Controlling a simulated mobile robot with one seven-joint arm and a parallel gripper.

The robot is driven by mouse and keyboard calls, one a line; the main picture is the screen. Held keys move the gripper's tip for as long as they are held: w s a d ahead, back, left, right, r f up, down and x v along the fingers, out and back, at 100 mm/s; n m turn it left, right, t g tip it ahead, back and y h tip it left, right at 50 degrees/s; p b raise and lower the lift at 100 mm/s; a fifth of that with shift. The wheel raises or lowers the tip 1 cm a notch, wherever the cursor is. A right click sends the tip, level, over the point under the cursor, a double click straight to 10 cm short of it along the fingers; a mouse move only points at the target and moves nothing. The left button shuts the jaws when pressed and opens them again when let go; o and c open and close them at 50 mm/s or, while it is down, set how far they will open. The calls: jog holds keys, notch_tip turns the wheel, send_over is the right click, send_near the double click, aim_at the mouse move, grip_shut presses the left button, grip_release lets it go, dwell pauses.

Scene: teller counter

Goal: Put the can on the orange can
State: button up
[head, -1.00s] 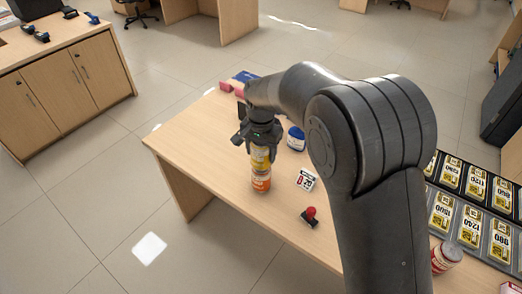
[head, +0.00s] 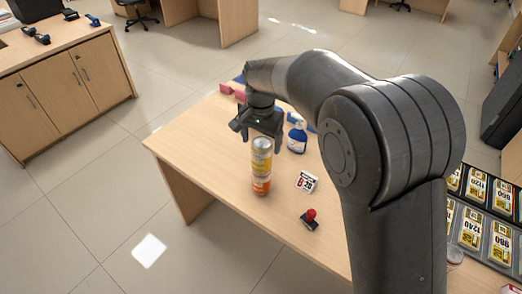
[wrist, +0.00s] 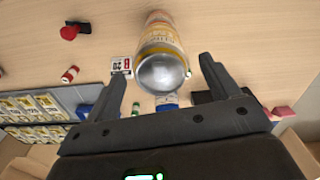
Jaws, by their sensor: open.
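A yellow can (head: 261,157) with a silver top stands upright on the orange can (head: 261,184) on the wooden table. In the wrist view the yellow can (wrist: 161,45) shows its silver end between and beyond the fingertips, and it hides most of the orange can. My gripper (head: 259,139) is open and empty, above and behind the stack in the head view. Its two fingers also show in the wrist view (wrist: 163,88), apart from the can.
A blue bottle (head: 297,138), a small date block (head: 306,181) and a red-handled stamp (head: 310,219) stand right of the cans. A tray of labelled bars (head: 487,215) lies further right. The table's left part (head: 205,150) is clear.

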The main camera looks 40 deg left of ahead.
notch_tip(320, 180, up, 6)
jog(key=shift+r, duration=0.25)
jog(key=shift+w+d+r, duration=0.15)
jog(key=shift+d+r, duration=0.05)
jog(key=shift+d, duration=0.1)
jog(key=w+d+r+m+t+y, duration=0.1)
jog(key=d+r, duration=0.4)
jog(key=d, duration=0.8)
jog(key=w+d+r+t, duration=0.15)
jog(key=d+r, duration=0.25)
jog(key=d, duration=0.9)
jog(key=s+d+f+t, duration=0.1)
jog(key=s+d, duration=0.6)
jog(key=d, duration=0.4)
jog(key=s+d+f+t+h, duration=0.1)
jog(key=s+d+f+t, duration=0.1)
jog(key=s+d, duration=0.5)
jog(key=d, duration=0.5)
jog(key=shift+s+d+m, duration=0.2)
jog(key=shift+s+m, duration=0.15)
jog(key=shift+m, duration=0.05)
